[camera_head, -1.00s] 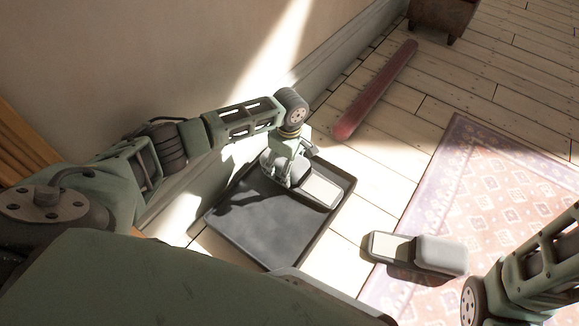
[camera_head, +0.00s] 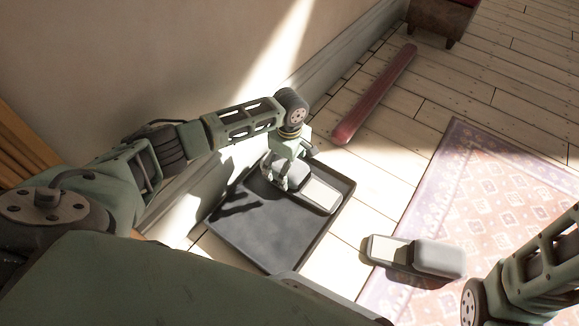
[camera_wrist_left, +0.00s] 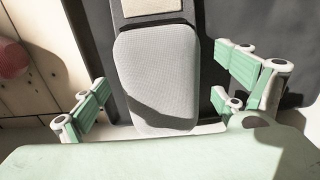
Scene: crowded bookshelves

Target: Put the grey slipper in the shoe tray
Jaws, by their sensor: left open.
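A grey slipper (camera_head: 321,196) with a pale insole lies in the dark shoe tray (camera_head: 250,228), along the tray's far right side. My left gripper (camera_head: 276,180) is over its toe end, pointing down. In the left wrist view the slipper's rounded grey toe (camera_wrist_left: 158,75) lies between the spread fingers of the left gripper (camera_wrist_left: 165,98), with gaps on both sides. A second grey slipper (camera_head: 440,257) lies to the right of the tray, at the rug's edge. My right arm shows at the lower right, but its gripper is out of view.
A patterned rug (camera_head: 500,200) covers the floor on the right. A long red bar-like object (camera_head: 376,93) lies on the floorboards behind the tray. The wall and baseboard (camera_head: 340,62) run close behind the tray. A dark footed piece of furniture (camera_head: 440,20) stands at the top.

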